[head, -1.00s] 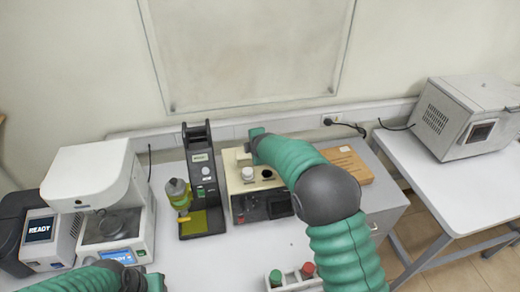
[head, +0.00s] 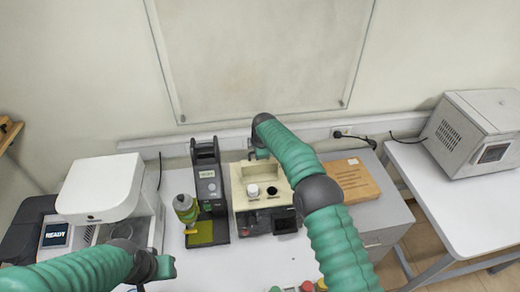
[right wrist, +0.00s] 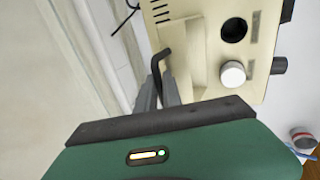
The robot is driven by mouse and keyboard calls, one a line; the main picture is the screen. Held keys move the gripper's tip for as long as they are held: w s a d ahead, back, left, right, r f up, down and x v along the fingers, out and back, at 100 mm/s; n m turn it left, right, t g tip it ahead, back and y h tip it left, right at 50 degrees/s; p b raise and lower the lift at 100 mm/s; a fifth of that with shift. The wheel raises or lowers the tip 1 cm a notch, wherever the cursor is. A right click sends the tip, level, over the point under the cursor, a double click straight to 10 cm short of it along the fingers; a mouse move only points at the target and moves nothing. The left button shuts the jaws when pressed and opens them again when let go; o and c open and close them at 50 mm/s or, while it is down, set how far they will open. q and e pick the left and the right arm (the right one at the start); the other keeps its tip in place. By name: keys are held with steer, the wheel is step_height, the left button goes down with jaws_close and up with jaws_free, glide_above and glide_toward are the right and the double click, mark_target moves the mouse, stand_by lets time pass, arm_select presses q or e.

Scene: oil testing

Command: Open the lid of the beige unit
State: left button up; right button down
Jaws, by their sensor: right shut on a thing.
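The beige unit (head: 239,204) stands on the bench near the wall, with a white round cap (head: 253,190) and a dark round opening (head: 273,191) on top. My right gripper (head: 256,154) is at the unit's back edge, mostly hidden by my arm. In the right wrist view its closed fingers (right wrist: 166,90) are on a black bent handle (right wrist: 161,57) beside the unit's beige top (right wrist: 195,65). The lid's exact outline and angle are hard to tell. My left gripper (head: 166,267) is at the lower left, away from the unit; its finger opening is unclear.
A black stand (head: 209,182) with a green-yellow bottle (head: 186,208) is left of the unit. A white instrument (head: 103,185) stands farther left. A tube rack with coloured caps (head: 307,286) is at the bottom edge.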

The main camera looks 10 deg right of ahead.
steer(key=shift+w+a+f, duration=0.15)
steer(key=shift+w+f, duration=0.15)
arm_select(q)
steer(key=shift+w+a, duration=0.25)
steer(key=shift+w, duration=0.1)
steer(key=shift+s+d, duration=0.1)
steer(key=shift+d, duration=0.05)
arm_select(e)
steer(key=shift+s, duration=0.1)
steer(key=c, duration=1.8)
jaws_free()
steer(key=shift+s+r, duration=0.1)
